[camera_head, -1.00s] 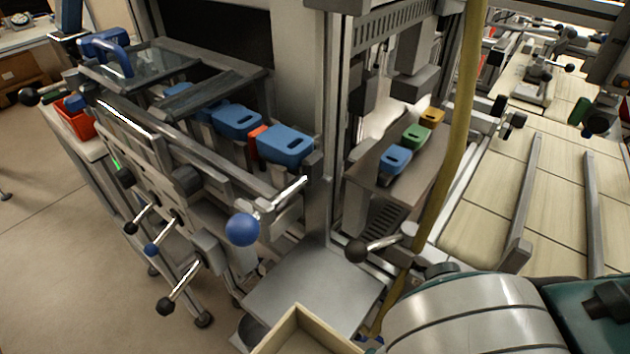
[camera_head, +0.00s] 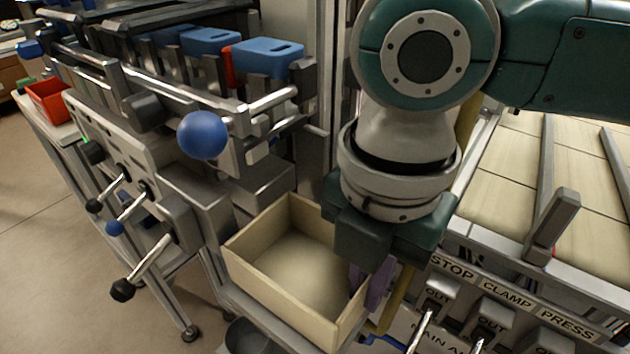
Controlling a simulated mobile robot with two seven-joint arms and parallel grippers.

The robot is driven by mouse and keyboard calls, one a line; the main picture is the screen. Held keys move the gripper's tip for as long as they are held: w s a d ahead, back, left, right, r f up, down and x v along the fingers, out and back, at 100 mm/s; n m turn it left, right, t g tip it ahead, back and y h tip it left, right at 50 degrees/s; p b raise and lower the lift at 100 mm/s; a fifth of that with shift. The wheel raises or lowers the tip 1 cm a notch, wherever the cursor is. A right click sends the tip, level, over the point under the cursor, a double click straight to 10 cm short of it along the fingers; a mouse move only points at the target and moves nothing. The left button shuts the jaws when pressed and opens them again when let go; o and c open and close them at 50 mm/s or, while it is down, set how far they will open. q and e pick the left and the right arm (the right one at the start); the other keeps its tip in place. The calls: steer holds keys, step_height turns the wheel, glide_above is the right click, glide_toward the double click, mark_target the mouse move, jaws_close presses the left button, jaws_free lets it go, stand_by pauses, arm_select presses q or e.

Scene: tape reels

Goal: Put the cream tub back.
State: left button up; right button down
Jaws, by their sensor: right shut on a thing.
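The cream tub (camera_head: 262,287) is an open, empty box with thin walls, at lower centre in the head view. My right gripper (camera_head: 372,290) reaches down from above at the tub's right side. It is shut on the tub's right wall, and its fingers are partly hidden by its dark body. The tub looks about level. Whether its bottom rests on the metal surface beneath it I cannot tell. My left gripper is out of view.
A machine with blue blocks (camera_head: 268,58) and a blue ball knob (camera_head: 203,135) stands behind and left of the tub. Black-knobbed levers (camera_head: 123,290) stick out at left. A panel labelled STOP, CLAMP and PRESS (camera_head: 507,297) lies at right. A red bin (camera_head: 52,102) is far left.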

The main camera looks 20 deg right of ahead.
steer(key=shift+f, duration=0.2)
steer(key=c, duration=1)
jaws_free()
steer(key=shift+f+b, duration=0.1)
steer(key=shift+b, duration=0.2)
steer(key=shift+f+b, duration=0.15)
steer(key=shift+b, duration=0.35)
steer(key=r, duration=0.3)
steer(key=r+p, duration=0.1)
steer(key=r, duration=0.6)
steer(key=shift+s+d+r+p, duration=0.1)
steer(key=shift+d+r+p, duration=0.15)
steer(key=shift+p, duration=0.15)
